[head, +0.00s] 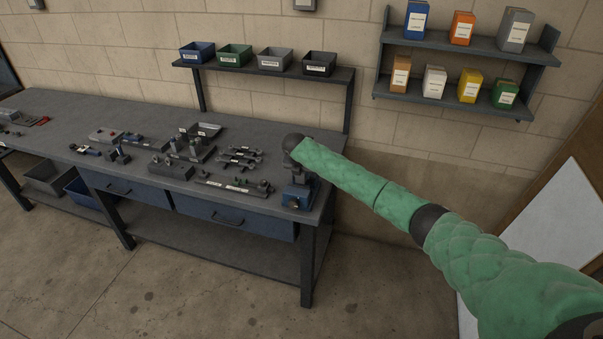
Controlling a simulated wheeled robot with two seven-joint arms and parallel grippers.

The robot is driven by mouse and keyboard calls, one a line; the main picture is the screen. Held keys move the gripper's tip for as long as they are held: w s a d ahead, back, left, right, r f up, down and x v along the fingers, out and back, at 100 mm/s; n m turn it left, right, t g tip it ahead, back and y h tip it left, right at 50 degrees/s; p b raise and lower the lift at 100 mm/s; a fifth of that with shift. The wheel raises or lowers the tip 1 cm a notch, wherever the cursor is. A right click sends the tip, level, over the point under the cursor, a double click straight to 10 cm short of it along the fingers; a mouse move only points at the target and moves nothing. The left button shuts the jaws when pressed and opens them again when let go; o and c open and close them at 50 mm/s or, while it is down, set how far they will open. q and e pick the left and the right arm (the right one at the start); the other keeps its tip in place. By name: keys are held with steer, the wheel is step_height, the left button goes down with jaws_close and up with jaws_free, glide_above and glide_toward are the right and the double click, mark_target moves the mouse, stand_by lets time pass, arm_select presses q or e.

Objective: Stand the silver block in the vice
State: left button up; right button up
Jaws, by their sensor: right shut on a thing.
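The vice (296,196) is blue and dark grey and stands at the right end of the workbench. My right arm, in a green sleeve, reaches in from the right. Its gripper (295,174) points down right over the vice. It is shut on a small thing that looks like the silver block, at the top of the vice. The block is too small and too covered by the gripper to tell whether it is upright or touches the jaws. My left gripper is not in view.
The workbench (60,117) carries wrenches (240,155), a grey tray (207,130) and several small tools left of the vice. A raised shelf (335,74) with several bins stands behind. A wall rack (455,48) holds boxes. The floor in front is clear.

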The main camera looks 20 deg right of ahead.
steer(key=shift+f, duration=0.75)
steer(key=shift+r, duration=0.15)
steer(key=shift+r, duration=1.05)
steer(key=shift+f, duration=1.2)
steer(key=shift+r, duration=0.1)
stand_by(0.4)
steer(key=shift+r, duration=1.05)
